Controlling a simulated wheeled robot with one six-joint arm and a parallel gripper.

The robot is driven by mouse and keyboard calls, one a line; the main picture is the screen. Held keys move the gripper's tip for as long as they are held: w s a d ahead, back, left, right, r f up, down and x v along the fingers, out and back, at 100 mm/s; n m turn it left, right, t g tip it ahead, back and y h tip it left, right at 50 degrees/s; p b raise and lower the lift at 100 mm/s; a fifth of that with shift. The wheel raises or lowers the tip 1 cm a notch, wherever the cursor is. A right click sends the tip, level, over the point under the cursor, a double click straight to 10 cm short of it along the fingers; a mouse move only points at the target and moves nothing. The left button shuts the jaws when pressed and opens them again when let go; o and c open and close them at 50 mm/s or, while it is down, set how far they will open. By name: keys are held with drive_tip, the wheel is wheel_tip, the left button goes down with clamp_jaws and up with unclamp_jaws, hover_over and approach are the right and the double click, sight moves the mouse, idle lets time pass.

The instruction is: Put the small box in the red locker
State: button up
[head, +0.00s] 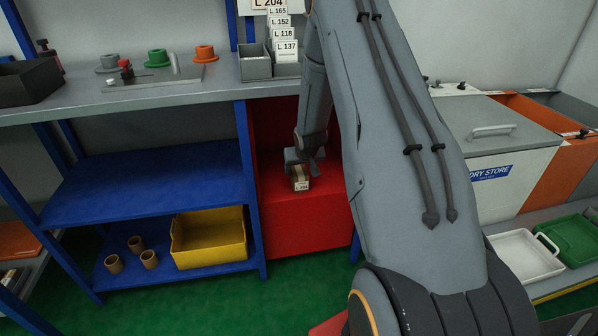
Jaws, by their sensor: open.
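The small box (300,184) is brown with a white label, and sits inside the red locker (305,232), on what looks like its red floor or shelf. The red locker is open at the front, below the grey worktop and beside the blue shelving. My gripper (303,168) is open, right above and behind the small box at its top. The fingers partly hide the box's upper part, and I cannot tell whether they touch it. My arm hides the right side of the locker.
Blue shelves (150,186) stand left of the locker, with a yellow bin (209,240) and several brown cups below. A white dry-store chest (500,150) and trays stand right.

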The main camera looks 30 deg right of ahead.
drive_tip(key=p+v, duration=0.1)
drive_tip(key=v, duration=0.7)
drive_tip(key=s+a+r+n+g+y, duration=0.1)
drive_tip(key=s+a+r, duration=0.55)
drive_tip(key=a, duration=0.25)
drive_tip(key=s+a+r+n+g, duration=0.1)
drive_tip(key=s+a+r+g, duration=0.1)
drive_tip(key=s+a+r, duration=0.6)
drive_tip(key=s+a+r+n+g, duration=0.1)
drive_tip(key=s+a+r, duration=0.1)
drive_tip(key=s+a, duration=0.2)
drive_tip(key=s+a+r+n+g+y, duration=0.1)
drive_tip(key=s+a, duration=0.3)
drive_tip(key=s, duration=0.7)
drive_tip(key=s+a+r+n+g, duration=0.1)
drive_tip(key=s+a+r, duration=0.2)
drive_tip(key=s, duration=0.4)
drive_tip(key=shift+a+r+n, duration=0.15)
drive_tip(key=shift+a+n, duration=0.15)
drive_tip(key=shift+a, duration=0.6)
drive_tip(key=shift+s, duration=0.1)
